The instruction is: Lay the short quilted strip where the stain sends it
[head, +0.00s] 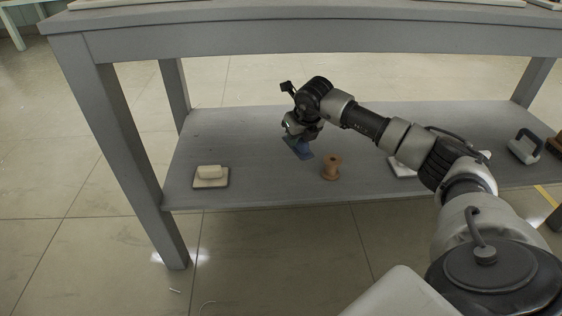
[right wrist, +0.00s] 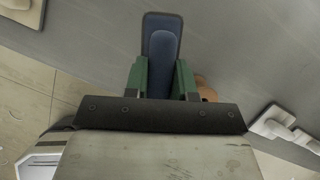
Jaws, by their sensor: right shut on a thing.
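My right gripper (head: 296,134) is over the lower shelf and shut on a blue padded piece (head: 299,148). In the right wrist view the blue piece (right wrist: 162,35) is oblong with a dark rim and a raised middle, between the green fingers of the gripper (right wrist: 161,75). I cannot tell whether it is quilted or whether it touches the shelf. No stain can be made out on it. My left gripper is not in view.
The grey lower shelf (head: 250,135) holds a cream block on a pad (head: 210,177), a brown spool (head: 331,168) close right of the held piece, a white pad (head: 402,168) partly behind my arm, and a grey-handled block (head: 524,147). The tabletop (head: 300,40) overhangs the shelf.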

